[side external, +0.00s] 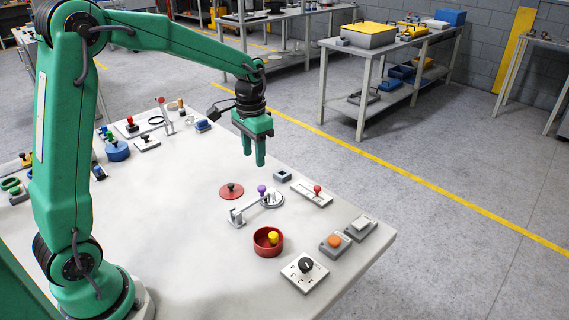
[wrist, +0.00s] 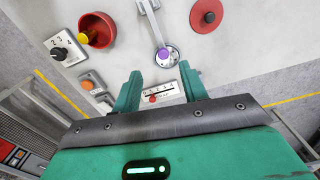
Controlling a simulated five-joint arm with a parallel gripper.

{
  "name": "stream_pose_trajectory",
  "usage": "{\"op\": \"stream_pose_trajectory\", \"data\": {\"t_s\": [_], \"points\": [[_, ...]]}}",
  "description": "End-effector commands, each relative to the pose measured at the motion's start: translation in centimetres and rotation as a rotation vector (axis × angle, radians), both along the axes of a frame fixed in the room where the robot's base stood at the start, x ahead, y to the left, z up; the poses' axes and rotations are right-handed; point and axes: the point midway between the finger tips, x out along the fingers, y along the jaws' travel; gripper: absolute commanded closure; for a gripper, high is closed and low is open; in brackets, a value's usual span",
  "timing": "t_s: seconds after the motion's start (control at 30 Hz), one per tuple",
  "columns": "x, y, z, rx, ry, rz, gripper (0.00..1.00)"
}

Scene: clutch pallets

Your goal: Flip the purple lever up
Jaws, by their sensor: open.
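The purple lever has a purple knob (side external: 262,189) and a pale grey bar (side external: 241,213) lying low over the table. In the wrist view the purple knob (wrist: 163,53) is near a round grey base, with the bar running to the top edge. My gripper (side external: 255,160) is open and empty, pointing down above the table, behind the lever in the side view. In the wrist view the open fingers (wrist: 161,78) are apart, with the purple knob beyond their tips. They do not appear to touch the lever.
Close by are a red disc with a dark knob (side external: 231,191), a slider with a red knob (side external: 312,194), a red bowl (side external: 267,249) holding something yellow, a black dial (side external: 305,266) and an orange button (side external: 334,241). Table space left of the red disc is clear.

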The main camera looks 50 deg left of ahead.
Motion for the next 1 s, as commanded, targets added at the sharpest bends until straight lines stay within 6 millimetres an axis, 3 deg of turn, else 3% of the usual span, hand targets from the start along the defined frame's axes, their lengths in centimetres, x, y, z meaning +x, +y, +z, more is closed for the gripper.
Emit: {"op": "stream_pose_trajectory", "data": {"t_s": [0.5,1.0], "points": [[1.8,0.0,-2.8,0.0,0.0,-0.584,0.57],[1.9,0.0,-3.7,-0.001,0.001,-0.658,0.57]]}}
